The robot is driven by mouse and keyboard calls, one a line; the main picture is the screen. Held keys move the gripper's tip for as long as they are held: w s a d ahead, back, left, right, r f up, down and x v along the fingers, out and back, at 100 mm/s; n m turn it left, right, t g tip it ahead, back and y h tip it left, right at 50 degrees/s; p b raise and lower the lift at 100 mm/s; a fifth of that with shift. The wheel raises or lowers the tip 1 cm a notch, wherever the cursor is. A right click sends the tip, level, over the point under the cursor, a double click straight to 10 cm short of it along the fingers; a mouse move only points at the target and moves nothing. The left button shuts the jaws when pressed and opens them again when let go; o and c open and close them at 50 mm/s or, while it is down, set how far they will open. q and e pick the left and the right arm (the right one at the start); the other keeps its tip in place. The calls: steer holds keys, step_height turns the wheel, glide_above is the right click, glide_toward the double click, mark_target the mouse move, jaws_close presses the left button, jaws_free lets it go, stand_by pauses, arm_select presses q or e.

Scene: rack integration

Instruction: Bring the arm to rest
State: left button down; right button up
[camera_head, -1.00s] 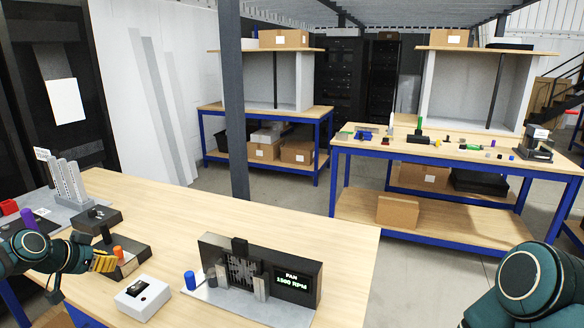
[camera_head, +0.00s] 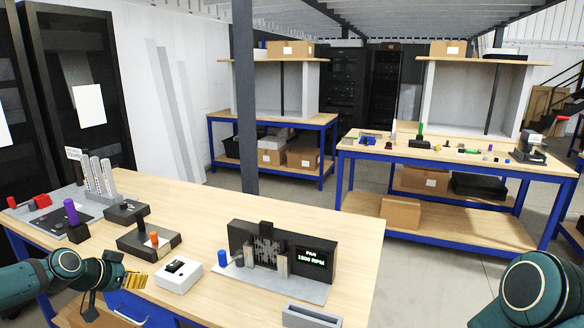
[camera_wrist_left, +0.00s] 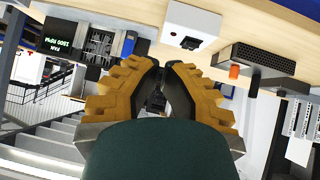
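My left gripper (camera_head: 140,280) has yellow ridged fingers and sits at the near edge of the wooden bench (camera_head: 345,225), in front of the white switch box (camera_head: 179,275). In the left wrist view the left gripper (camera_wrist_left: 164,68) shows a narrow gap between its fingertips, with nothing held. My left arm comes in at the lower left. A dark green link of my right arm (camera_head: 535,292) shows at the lower right; its gripper is out of view.
A grey tray (camera_head: 310,316) lies at the near edge. A second bench (camera_head: 350,155) stands behind.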

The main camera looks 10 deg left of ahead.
arm_select(q)
steer(key=s+d+f+n+g+h, duration=0.1)
steer(key=s+d+f+g, duration=0.1)
steer(key=d+f, duration=0.85)
steer(key=s+d+f+n+g+h, duration=0.15)
steer(key=d+f, duration=0.35)
steer(key=d, duration=1)
steer(key=s+d+f+n+g+y, duration=0.1)
steer(key=s+d+f, duration=0.3)
steer(key=s, duration=0.5)
steer(key=s+d+f+n+g+y, duration=0.1)
steer(key=s+d+f+g, duration=0.1)
steer(key=s+d+f, duration=0.3)
steer(key=s+f, duration=0.1)
steer(key=s, duration=0.3)
steer(key=shift+s+f, duration=0.2)
